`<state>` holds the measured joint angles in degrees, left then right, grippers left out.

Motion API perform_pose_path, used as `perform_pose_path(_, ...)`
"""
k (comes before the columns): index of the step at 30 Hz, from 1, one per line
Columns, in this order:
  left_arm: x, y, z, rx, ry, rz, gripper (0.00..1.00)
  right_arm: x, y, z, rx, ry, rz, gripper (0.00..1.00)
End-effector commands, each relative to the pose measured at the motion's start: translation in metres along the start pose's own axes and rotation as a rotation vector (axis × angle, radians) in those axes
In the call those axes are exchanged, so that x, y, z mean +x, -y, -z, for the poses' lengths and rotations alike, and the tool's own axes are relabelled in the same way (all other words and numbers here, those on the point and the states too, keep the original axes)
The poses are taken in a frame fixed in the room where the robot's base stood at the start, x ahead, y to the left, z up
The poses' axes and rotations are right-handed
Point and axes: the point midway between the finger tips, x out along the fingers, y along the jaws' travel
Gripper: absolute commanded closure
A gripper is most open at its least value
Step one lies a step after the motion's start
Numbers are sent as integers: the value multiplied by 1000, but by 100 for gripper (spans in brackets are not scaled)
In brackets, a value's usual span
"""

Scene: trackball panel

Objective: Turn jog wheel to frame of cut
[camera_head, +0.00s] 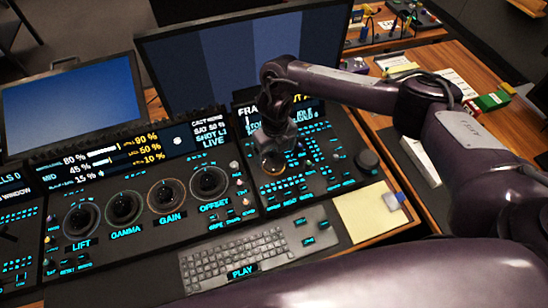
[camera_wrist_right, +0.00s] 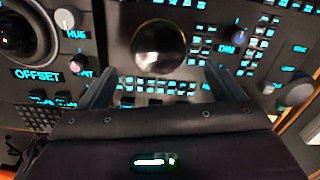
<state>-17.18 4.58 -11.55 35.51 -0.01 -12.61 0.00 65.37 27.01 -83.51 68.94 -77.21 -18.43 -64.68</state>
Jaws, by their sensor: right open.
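The jog wheel (camera_head: 272,167) appears to be the round, dark, glossy disc with a thin gold rim on the right-hand control panel in the head view. In the right wrist view the jog wheel (camera_wrist_right: 158,46) sits at the top middle, just beyond the fingertips. My right gripper (camera_head: 274,150) points down over it and hides part of it. In the wrist view my right gripper (camera_wrist_right: 161,74) is open, its two fingers apart with nothing between them. Whether the fingers touch the panel is unclear. A frame display (camera_head: 245,113) behind the wheel is partly hidden by my right arm. My left gripper is out of view.
Several ringed grading dials, including the offset dial (camera_head: 209,183), stand left of the wheel. A dark knob (camera_head: 367,161) stands to its right. Lit buttons surround the wheel. A keyboard (camera_head: 235,257) and a yellow note pad (camera_head: 366,212) lie in front; a large monitor (camera_head: 220,60) stands behind.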

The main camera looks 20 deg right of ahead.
Motion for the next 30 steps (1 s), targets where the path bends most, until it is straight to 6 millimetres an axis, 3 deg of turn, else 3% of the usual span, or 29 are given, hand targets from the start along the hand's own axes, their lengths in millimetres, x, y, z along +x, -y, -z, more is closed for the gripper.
perform_pose_path(9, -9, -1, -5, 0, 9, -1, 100, 45, -1, 0, 2, 0, -1, 12)
perform_pose_path(20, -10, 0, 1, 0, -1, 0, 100, 52, -1, -1, 1, 2, -1, 12)
perform_pose_path(30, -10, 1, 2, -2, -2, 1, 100, 52, -1, -1, 1, 3, -1, 55)
